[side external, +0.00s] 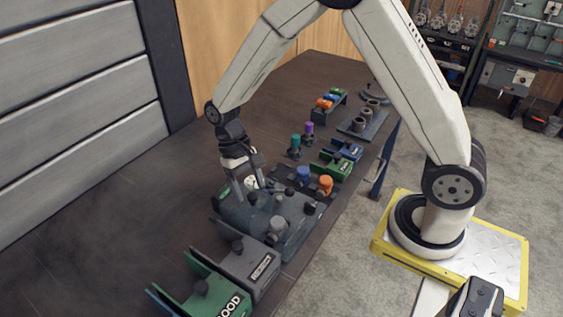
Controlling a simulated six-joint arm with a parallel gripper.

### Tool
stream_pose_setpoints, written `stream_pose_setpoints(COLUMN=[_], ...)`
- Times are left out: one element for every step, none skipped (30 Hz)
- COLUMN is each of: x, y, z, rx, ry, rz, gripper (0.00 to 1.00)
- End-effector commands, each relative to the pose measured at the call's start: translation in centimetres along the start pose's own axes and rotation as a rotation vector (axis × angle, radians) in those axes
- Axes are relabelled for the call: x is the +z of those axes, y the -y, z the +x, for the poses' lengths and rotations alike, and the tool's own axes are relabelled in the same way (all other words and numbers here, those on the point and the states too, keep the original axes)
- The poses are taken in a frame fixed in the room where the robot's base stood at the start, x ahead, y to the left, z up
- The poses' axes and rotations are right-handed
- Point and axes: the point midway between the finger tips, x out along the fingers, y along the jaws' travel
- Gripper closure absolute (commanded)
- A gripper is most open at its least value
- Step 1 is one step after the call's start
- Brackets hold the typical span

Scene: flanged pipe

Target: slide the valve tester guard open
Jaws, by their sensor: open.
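My gripper (249,186) points down over the far left part of a dark grey fixture (293,232) on the bench, which looks like the valve tester. The fingers are apart, with no object seen between them. Whether they touch the fixture I cannot tell. The fixture carries several grey knobs and posts, and a white round dial-like part (250,183) shows right by the fingers. A green labelled piece (224,193) sits at its left edge. I cannot clearly single out the guard or tell how far open it stands; my gripper hides part of that area.
A grey labelled bin (251,263) and a green "GOOD" bin (216,295) stand in front of the fixture. Blue (303,174) and orange (325,184) capped parts, teal (295,144) and purple (309,130) pieces stand behind. The bench's left side (120,195) is clear.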

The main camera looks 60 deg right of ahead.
Motion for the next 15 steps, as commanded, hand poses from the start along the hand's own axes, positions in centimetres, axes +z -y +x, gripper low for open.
stream_pose_setpoints(x=[0.0,-0.1,-0.1,0.0,-0.1,-0.1,-0.1,-0.1,0.0,0.0,-0.1,-0.1,-0.1,-0.1,0.0], y=[0.0,0.0,0.0,0.0,0.0,0.0,0.0,0.0,0.0,0.0,0.0,0.0,0.0,0.0,0.0], z=[-0.6,-0.9,-1.4,-1.8,-2.2,-2.8,-3.2,-3.6,-4.1,-4.5,-4.8,-5.2,-5.5,-5.8,-6.0], rx=[-0.001,-0.001,-0.001,-0.001,-0.002,-0.002,-0.002,-0.002,-0.002,-0.002,-0.002,-0.002,-0.002,-0.001,-0.001], ry=[-0.002,-0.003,-0.004,-0.003,-0.004,-0.004,-0.004,-0.004,-0.003,-0.004,-0.004,-0.003,-0.003,-0.003,-0.002], rz=[0.000,0.000,0.001,0.001,0.001,0.001,0.001,0.001,0.001,0.001,0.001,0.001,0.001,0.001,0.001], gripper=[0.28,0.28,0.28,0.28,0.28,0.28,0.28,0.28,0.28,0.28,0.28,0.28,0.28,0.28,0.28])
